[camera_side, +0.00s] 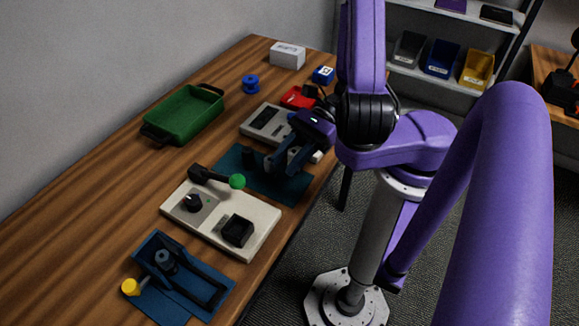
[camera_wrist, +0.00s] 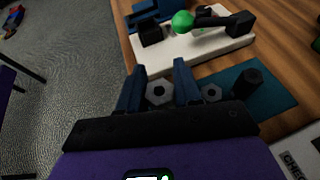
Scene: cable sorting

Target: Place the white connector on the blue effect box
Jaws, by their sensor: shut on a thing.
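My gripper (camera_side: 284,164) is low over the teal mat (camera_side: 288,192) at the table's front edge. In the wrist view its two blue fingers (camera_wrist: 158,82) stand on either side of a grey hex nut (camera_wrist: 160,92), and it is shut on that nut. A second grey nut (camera_wrist: 211,93) shows just right of the right finger. A small blue box with a white face (camera_side: 323,75) stands at the far end of the table; I cannot tell for sure that it is the effect box. I cannot make out a white connector in either view.
A cream panel (camera_side: 262,213) with a green-knobbed black lever (camera_side: 237,181) lies beside the mat. A black peg (camera_wrist: 247,88) stands on the mat. A grey panel (camera_side: 262,122), red box (camera_side: 297,98), green tray (camera_side: 182,116) and blue fixture (camera_side: 205,268) occupy the table.

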